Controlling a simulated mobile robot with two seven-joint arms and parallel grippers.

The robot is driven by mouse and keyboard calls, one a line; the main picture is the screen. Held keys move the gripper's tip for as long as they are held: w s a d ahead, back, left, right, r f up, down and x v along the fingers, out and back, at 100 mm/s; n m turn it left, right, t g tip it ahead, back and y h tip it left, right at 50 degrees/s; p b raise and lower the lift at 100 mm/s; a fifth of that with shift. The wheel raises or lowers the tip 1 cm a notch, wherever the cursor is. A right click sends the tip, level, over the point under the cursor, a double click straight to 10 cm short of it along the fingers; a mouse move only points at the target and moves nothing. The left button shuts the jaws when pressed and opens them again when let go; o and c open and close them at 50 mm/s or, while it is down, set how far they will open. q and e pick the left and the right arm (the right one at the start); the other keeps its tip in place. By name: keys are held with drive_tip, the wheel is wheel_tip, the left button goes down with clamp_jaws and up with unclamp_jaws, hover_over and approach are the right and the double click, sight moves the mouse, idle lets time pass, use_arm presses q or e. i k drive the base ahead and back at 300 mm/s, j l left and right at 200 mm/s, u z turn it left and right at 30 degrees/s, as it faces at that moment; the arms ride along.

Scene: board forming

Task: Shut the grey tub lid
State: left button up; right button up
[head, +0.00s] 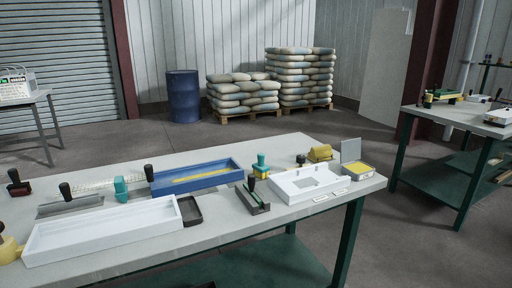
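A small grey tub (346,174) stands at the right end of the grey workbench, with something yellow inside its open top. Its grey lid (351,149) stands upright at the tub's back edge, so the tub is open. Neither of my grippers is in the head view.
Left of the tub are a white tray (285,194) and a yellow block (320,153). A blue tray (222,183), a long white trough (60,249) and several black-handled tools fill the workbench (240,240). A second bench (470,120) stands at right.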

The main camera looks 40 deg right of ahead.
sight(350, 149)
drive_tip(key=i+l+z, duration=0.1)
drive_tip(key=l+z, duration=0.25)
drive_tip(key=i+l+z, duration=0.15)
drive_tip(key=l+z, duration=0.2)
drive_tip(key=i+l+z, duration=0.2)
drive_tip(key=l+z, duration=0.15)
drive_tip(key=i+l+z, duration=0.15)
drive_tip(key=l+z, duration=0.3)
drive_tip(key=i+l+z, duration=0.2)
drive_tip(key=z, duration=0.3)
drive_tip(key=i+l+z, duration=0.25)
drive_tip(key=z, duration=0.2)
drive_tip(key=i+l+z, duration=0.1)
drive_tip(key=i+z, duration=0.2)
drive_tip(key=z, duration=0.15)
drive_tip(key=i+l+z, duration=0.25)
drive_tip(key=i, duration=0.8)
drive_tip(key=i+j+u, duration=0.1)
drive_tip(key=i+u, duration=0.3)
drive_tip(key=i+l+u, duration=0.1)
drive_tip(key=i+u, duration=0.25)
drive_tip(key=i, duration=0.15)
drive_tip(key=i+j+u, duration=0.1)
drive_tip(key=i+u, duration=0.7)
drive_tip(key=u, duration=0.15)
drive_tip(key=i+u, duration=0.75)
drive_tip(key=u, duration=0.15)
